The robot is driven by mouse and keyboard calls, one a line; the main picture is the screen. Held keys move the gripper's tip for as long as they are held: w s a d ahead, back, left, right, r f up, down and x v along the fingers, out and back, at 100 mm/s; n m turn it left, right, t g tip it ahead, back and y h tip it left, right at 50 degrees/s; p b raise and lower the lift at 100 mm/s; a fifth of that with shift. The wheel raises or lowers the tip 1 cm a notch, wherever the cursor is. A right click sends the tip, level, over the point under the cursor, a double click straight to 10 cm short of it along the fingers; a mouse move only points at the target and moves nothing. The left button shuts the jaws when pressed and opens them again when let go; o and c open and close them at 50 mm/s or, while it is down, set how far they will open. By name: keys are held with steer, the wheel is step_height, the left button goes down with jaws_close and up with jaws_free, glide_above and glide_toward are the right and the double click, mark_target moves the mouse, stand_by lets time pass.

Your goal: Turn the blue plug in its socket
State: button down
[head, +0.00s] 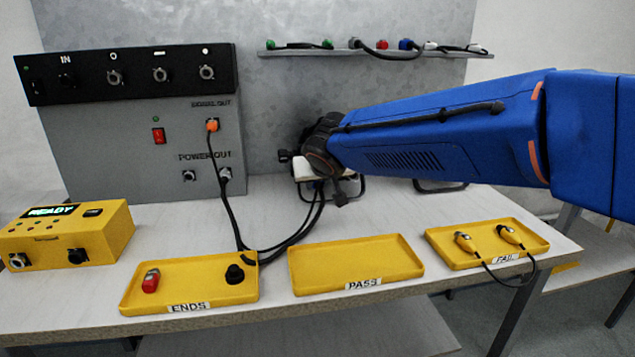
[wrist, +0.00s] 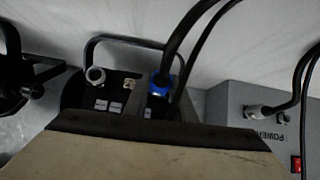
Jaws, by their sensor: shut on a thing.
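The blue plug (wrist: 160,83) sits in a socket on the back panel of a black par can (wrist: 95,90), with a black cable rising from it in the wrist view. My gripper (wrist: 158,113) is shut on the plug; its pale, dark-edged body fills the bottom of that view and hides the plug's lower part. In the head view my gripper (head: 308,172) is at the back of the table, below the end of my blue arm. The plug cannot be made out there. How far the plug is turned cannot be told.
A grey power box (head: 145,135) stands at the back left, with an orange plug (head: 212,125) and cables running towards the par can. Yellow trays for ends (head: 205,297), pass (head: 410,275) and fail (head: 475,262) line the front edge. A yellow tester (head: 110,245) stands left.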

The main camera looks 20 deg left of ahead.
stand_by(0.3)
steer(key=c, duration=1.4)
jaws_free()
steer(key=v, duration=1.7)
steer(key=d+f+m+g+h, duration=0.1)
steer(key=d+f, duration=0.2)
steer(key=d, duration=0.8)
steer(key=s+d+f+m+h, duration=0.1)
steer(key=d+f+h, duration=0.15)
steer(key=d, duration=0.85)
steer(key=d+f+m+g+h, duration=0.1)
steer(key=d+f, duration=0.3)
steer(key=d, duration=0.7)
steer(key=s+d+f+m+g, duration=0.2)
steer(key=s+d+f+m, duration=0.1)
steer(key=s+d+f, duration=1.1)
steer(key=s+d, duration=0.2)
steer(key=s, duration=0.1)
steer(key=shift+s+d+f+m, duration=0.25)
steer(key=shift+d+m, duration=0.05)
